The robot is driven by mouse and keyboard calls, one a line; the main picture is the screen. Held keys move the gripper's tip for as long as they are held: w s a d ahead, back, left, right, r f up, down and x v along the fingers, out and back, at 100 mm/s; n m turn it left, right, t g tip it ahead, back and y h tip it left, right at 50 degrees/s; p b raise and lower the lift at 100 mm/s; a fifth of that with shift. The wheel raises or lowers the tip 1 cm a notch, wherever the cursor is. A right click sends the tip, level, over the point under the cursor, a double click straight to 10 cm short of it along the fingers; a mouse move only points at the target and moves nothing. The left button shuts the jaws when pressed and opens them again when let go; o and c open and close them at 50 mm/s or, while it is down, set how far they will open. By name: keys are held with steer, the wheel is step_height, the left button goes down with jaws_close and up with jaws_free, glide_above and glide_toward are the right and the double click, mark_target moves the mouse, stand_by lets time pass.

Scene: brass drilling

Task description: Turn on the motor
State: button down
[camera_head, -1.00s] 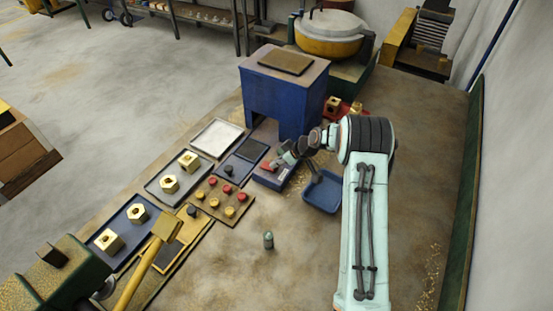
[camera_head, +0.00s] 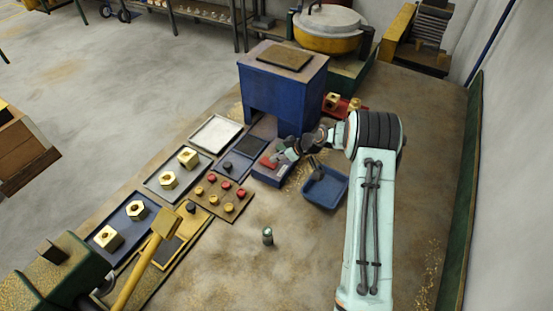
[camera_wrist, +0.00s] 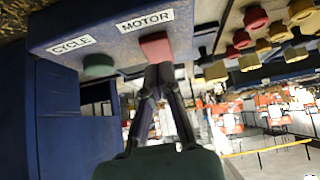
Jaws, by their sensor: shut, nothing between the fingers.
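The blue control box (camera_wrist: 110,32) fills the upper part of the wrist view, with labels MOTOR and CYCLE. A red button (camera_wrist: 155,46) sits by MOTOR and a green button (camera_wrist: 98,65) by CYCLE. My gripper (camera_wrist: 160,70) is shut and empty, its tips at the edge of the red button; I cannot tell whether they touch it. In the head view the control box (camera_head: 268,177) stands in front of the blue machine, with the red button (camera_head: 268,162) on top. My gripper (camera_head: 279,157) is just to its right; the green button is hidden there.
The blue machine (camera_head: 285,98) stands behind the box. A blue bin (camera_head: 325,188) lies close to the right, below my arm. A small cylinder (camera_head: 267,236) stands in front.

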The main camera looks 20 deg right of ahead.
steer(key=shift+r, duration=0.55)
steer(key=r, duration=0.3)
steer(key=shift+s+d+r, duration=0.1)
steer(key=shift+s+d, duration=0.1)
steer(key=shift+d, duration=0.05)
steer(key=s+d+f+v, duration=0.1)
steer(key=v, duration=0.8)
steer(key=shift+s+d, duration=0.2)
steer(key=shift+s, duration=0.05)
